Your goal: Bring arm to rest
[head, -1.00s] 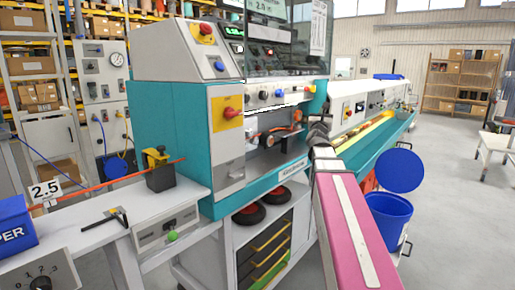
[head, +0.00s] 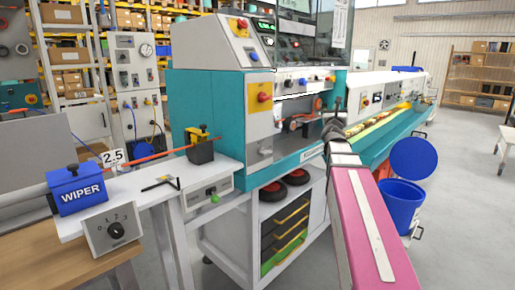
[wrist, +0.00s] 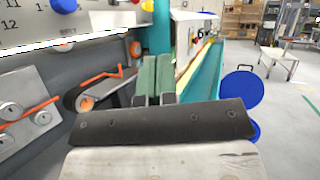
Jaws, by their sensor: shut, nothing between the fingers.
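My arm (head: 372,225), with pink and white sides, reaches forward from the bottom right in the head view. My gripper (head: 335,122) is at its far end, in front of the teal and white machine (head: 208,110). The arm's own links hide part of it there. In the wrist view my gripper (wrist: 154,78) shows two greenish fingers side by side, shut and empty. An orange cable (wrist: 100,76) on rollers lies to their left, inside the machine.
A blue wiper box (head: 80,190) and a dial box (head: 114,229) stand at the left on a bench. A blue bin (head: 400,204) and a blue disc (head: 414,158) are right of the arm. Open grey floor (head: 465,195) lies at the right.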

